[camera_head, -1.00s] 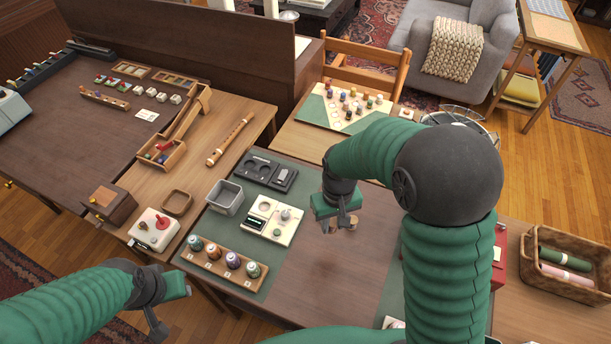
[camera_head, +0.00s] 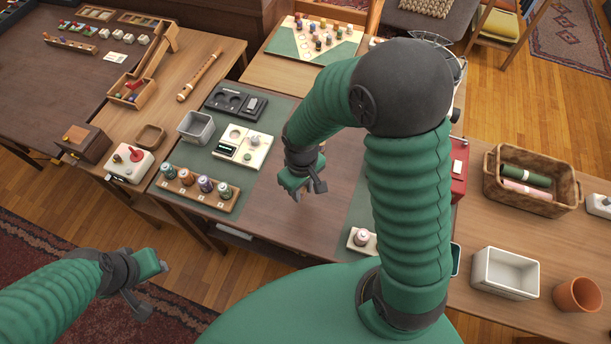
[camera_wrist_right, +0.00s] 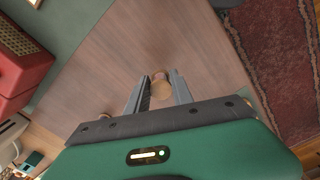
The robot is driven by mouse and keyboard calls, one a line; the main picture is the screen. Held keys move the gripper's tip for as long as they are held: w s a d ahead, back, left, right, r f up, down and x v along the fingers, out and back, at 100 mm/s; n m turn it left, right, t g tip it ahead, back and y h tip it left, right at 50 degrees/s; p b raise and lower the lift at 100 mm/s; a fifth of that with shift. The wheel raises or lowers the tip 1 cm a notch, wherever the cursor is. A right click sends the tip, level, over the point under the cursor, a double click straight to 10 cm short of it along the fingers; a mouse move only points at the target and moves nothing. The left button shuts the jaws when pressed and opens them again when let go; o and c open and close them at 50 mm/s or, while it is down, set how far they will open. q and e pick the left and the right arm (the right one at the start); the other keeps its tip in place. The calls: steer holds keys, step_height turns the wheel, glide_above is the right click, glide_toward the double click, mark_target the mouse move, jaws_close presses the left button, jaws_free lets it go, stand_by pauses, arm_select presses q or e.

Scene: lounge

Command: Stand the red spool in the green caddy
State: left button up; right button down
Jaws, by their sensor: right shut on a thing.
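My right gripper (camera_head: 304,188) is above the bare middle of the brown table. In the right wrist view its two fingers (camera_wrist_right: 158,92) are shut on a small spool with a round tan end (camera_wrist_right: 161,89); a bit of pinkish red shows behind that end. My left gripper (camera_head: 152,287) is low at the left, fingers apart and empty, off the table.
A grey bin (camera_head: 195,127), scale (camera_head: 243,146), wicker basket (camera_head: 532,182), white box (camera_head: 505,272) and terracotta pot (camera_head: 577,295) stand around. The mid table is clear.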

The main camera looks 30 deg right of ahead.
steer(key=w+d, duration=0.4)
steer(key=shift+f, duration=0.25)
step_height(320, 180, down, 4)
steer(key=shift+w+d+r, duration=0.1)
steer(key=shift+r, duration=0.1)
arm_select(q)
steer(key=shift+s+d, duration=0.15)
steer(key=shift+d, duration=0.05)
arm_select(e)
steer(key=shift+a, duration=0.2)
steer(key=c, duration=1.5)
jaws_free()
steer(key=shift+c, duration=0.2)
arm_select(q)
steer(key=shift+d, duration=0.1)
arm_select(e)
steer(key=o, duration=0.4)
steer(key=shift+d+f, duration=0.1)
